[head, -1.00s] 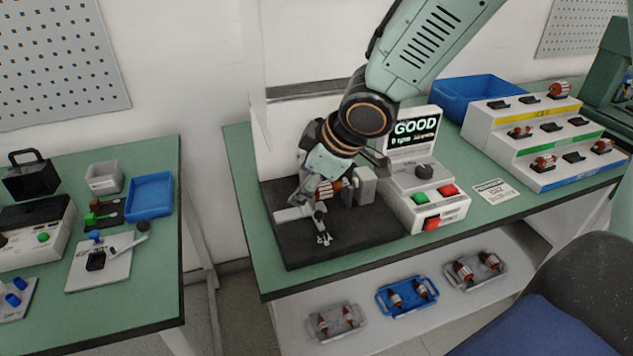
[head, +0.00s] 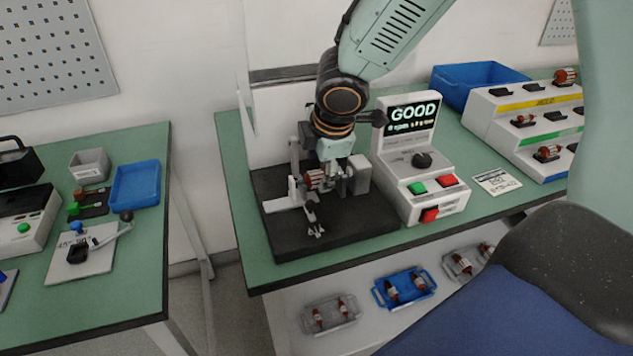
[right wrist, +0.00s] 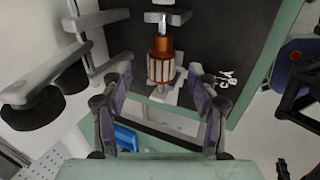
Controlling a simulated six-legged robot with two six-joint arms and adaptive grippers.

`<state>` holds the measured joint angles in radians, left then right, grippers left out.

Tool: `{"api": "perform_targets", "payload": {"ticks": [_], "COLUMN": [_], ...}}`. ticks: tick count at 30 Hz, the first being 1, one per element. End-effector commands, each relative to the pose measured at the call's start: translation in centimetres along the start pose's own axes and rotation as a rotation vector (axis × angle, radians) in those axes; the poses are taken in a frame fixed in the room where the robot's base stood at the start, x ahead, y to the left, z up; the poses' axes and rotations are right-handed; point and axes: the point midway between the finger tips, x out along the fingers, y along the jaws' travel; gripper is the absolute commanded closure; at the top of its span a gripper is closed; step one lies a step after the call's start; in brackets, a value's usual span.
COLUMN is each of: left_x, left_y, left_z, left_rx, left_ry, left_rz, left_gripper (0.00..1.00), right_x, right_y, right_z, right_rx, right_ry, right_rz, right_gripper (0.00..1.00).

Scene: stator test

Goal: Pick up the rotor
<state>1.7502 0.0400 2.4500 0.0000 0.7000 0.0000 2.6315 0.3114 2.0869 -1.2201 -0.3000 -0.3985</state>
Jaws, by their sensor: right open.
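The rotor (head: 316,179), with a copper winding and a red-and-white banded core, sits in the test stand on a black base plate (head: 350,228). In the right wrist view the rotor (right wrist: 161,62) stands ahead of the fingers, held at its far end by a grey bracket. My right gripper (right wrist: 160,112) is open, its two purple-padded fingers apart with the rotor lying beyond the gap between them. In the head view my right gripper (head: 325,172) is over the stand, partly hiding the rotor. My left gripper is not in view.
The test box (head: 425,185) with a GOOD screen, a knob and green and red buttons stands right of the stand. A stepped rack (head: 500,130) and blue bin (head: 465,83) are farther right. Trays with rotors (head: 407,284) lie on the lower shelf. A grey stand arm (right wrist: 55,65) flanks the gripper.

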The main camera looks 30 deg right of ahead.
Motion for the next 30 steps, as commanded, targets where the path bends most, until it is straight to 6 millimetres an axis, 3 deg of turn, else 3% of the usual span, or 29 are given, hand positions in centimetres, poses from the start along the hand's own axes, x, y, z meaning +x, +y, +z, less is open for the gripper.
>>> {"api": "perform_targets", "payload": {"ticks": [1, 6, 14, 30], "left_x": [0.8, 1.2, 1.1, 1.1], "left_y": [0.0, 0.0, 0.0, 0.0], "left_z": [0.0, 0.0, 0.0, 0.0], "left_rx": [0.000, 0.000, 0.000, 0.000], "left_ry": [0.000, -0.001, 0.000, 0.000], "left_rz": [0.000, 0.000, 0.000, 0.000], "left_gripper": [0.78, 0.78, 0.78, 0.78], "right_x": [1.2, 2.9, 3.1, 3.0], "right_y": [-0.3, -0.1, 0.1, 0.0], "right_z": [0.2, 0.2, 0.2, 0.2], "right_rx": [0.000, -0.001, -0.002, -0.003], "right_ry": [0.000, 0.000, 0.002, 0.001], "right_rz": [-0.002, 0.000, 0.001, 0.000], "right_gripper": [0.40, 0.40, 0.40, 0.84]}}
